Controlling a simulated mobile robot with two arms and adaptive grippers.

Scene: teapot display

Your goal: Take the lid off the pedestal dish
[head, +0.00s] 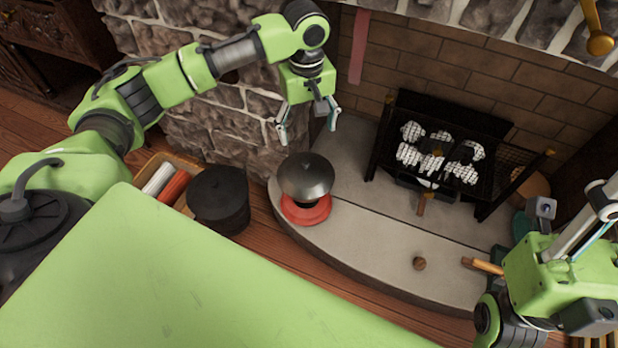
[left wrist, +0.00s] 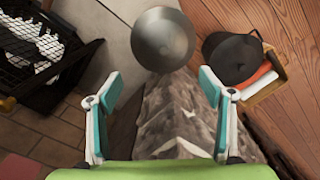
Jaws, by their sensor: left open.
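The pedestal dish stands upright on the stone hearth, with a wide red base (head: 306,210). Its dark grey, shiny round top (head: 305,176), which looks like the lid, hides most of the part between. In the left wrist view this round top (left wrist: 162,40) is at the upper middle, beyond the fingertips. My left gripper (head: 308,126) is open and empty, above and behind the dish and apart from it; its two teal-edged fingers also show in the left wrist view (left wrist: 160,86). My right gripper is partly in view at the right edge; its fingers are unclear.
A black lidded pot (head: 218,200) stands left of the dish, beside a wooden box (head: 185,161) with red and white rolls. A black fire grate (head: 440,130) with pale logs is behind right. A stone wall (head: 215,125) stands behind left.

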